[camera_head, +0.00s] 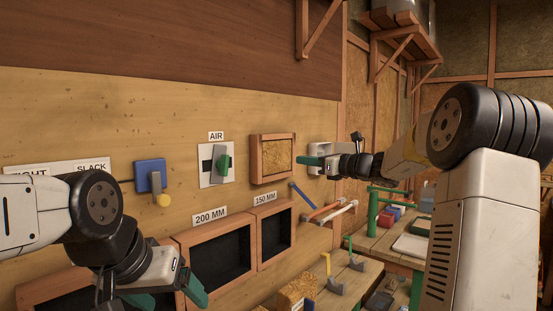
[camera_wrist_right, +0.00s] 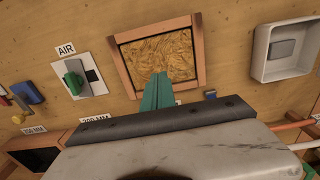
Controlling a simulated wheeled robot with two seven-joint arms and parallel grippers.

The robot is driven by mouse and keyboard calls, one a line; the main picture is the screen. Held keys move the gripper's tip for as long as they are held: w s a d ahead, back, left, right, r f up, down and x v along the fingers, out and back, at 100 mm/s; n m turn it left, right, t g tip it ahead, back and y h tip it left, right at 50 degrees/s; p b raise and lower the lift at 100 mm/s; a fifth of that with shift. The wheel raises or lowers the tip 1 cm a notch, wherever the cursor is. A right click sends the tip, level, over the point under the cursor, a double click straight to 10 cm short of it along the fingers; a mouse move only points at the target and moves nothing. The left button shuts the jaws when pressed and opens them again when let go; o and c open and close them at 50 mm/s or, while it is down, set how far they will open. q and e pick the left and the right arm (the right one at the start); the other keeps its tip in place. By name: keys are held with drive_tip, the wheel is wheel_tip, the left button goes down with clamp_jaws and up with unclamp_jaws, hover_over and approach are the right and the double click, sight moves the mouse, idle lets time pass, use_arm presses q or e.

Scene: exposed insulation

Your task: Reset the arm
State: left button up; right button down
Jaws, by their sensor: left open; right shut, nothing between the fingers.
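My right arm reaches in from the right in the head view. Its gripper (camera_head: 309,161) has green fingers and is beside the wood-framed insulation panel (camera_head: 276,156) on the wall. In the right wrist view the green fingers (camera_wrist_right: 157,92) are together and empty, in front of the lower part of the framed panel (camera_wrist_right: 157,58). Whether they touch it I cannot tell. My left gripper (camera_head: 170,296) is low at the left in the head view, its green fingers apart, in front of the wall openings. Nothing shows between them.
The AIR plate with a green handle (camera_head: 225,163) and a blue switch box with a yellow knob (camera_head: 150,173) are on the wall. Framed openings marked 200 MM (camera_head: 218,262) and 150 MM (camera_head: 275,239) are below. A workbench (camera_head: 378,245) with tools stands at right.

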drive_tip(key=s+a+f+n+g+h, duration=0.1)
drive_tip(key=s+a+f+n+g, duration=0.1)
drive_tip(key=s+a+n, duration=0.3)
drive_tip(key=s+a+f+n+g+h, duration=0.1)
drive_tip(key=s+f+n+g, duration=0.15)
drive_tip(key=s, duration=0.45)
drive_tip(key=s+a+f+n+g+h, duration=0.1)
drive_tip(key=s+a+f+n+g, duration=0.15)
drive_tip(key=s+n, duration=0.3)
drive_tip(key=s+d+f+n+h, duration=0.2)
drive_tip(key=s+f+n, duration=0.1)
drive_tip(key=s+n, duration=0.2)
drive_tip(key=s+d+f+n+h, duration=0.3)
drive_tip(key=s+n, duration=0.1)
drive_tip(key=s, duration=0.4)
drive_tip(key=s+d+f+n+h, duration=0.2)
drive_tip(key=s+f+n, duration=0.2)
drive_tip(key=s, duration=0.3)
drive_tip(key=shift+s+d+n+h, duration=0.3)
drive_tip(key=shift+s+d+n, duration=0.05)
drive_tip(key=shift+n, duration=0.45)
drive_tip(key=shift+f, duration=0.1)
